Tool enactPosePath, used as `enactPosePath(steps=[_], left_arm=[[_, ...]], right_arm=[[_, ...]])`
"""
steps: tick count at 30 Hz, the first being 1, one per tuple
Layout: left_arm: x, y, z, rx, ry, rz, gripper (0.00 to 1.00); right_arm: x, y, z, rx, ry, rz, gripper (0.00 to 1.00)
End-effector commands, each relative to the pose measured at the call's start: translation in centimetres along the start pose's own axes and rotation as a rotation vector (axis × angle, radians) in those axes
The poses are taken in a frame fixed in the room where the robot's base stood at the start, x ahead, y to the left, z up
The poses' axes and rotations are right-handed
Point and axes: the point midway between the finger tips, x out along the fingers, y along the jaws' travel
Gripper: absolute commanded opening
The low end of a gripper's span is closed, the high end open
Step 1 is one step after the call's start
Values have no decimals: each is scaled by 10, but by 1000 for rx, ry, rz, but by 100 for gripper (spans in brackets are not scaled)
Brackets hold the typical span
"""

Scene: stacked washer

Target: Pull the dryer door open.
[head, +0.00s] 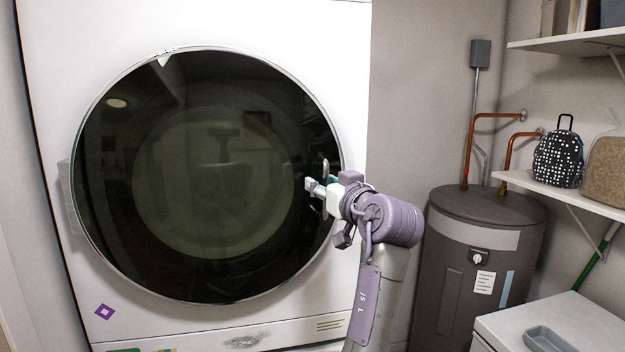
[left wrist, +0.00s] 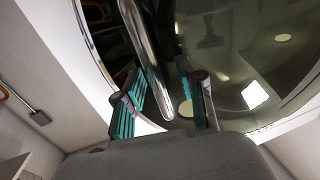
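The dryer door (head: 215,120) is a large round dark glass door with a thin silver rim on a white machine. It looks closed. Its handle (head: 325,170) is a short upright metal bar at the right edge of the glass. My left gripper (head: 317,190) is at this handle. In the left wrist view, the handle bar (left wrist: 148,50) comes down between the two teal-padded fingers of my left gripper (left wrist: 165,105). The fingers are apart, with the bar nearer the left one; I see no clear grip on it. My right gripper is not in view.
A dark grey water heater (head: 475,250) with copper pipes stands right of the machine. A wall shelf (head: 565,192) holds a dotted backpack (head: 560,155). A white surface with a grey tray (head: 548,340) is at lower right. A wall is close on the left.

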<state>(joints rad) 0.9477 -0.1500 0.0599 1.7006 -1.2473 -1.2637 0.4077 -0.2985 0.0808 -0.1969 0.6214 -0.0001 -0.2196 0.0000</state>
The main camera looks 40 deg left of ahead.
Motion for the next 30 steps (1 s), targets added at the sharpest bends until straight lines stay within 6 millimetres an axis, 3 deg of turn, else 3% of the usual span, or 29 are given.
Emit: enactPosePath(steps=[11,18,30], left_arm=[[-2,1,0,0,1,1,39],[-2,1,0,0,0,1,1],[-2,0,0,0,0,-1,0]], right_arm=[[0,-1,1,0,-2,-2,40],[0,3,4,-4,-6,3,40],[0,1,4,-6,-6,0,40]])
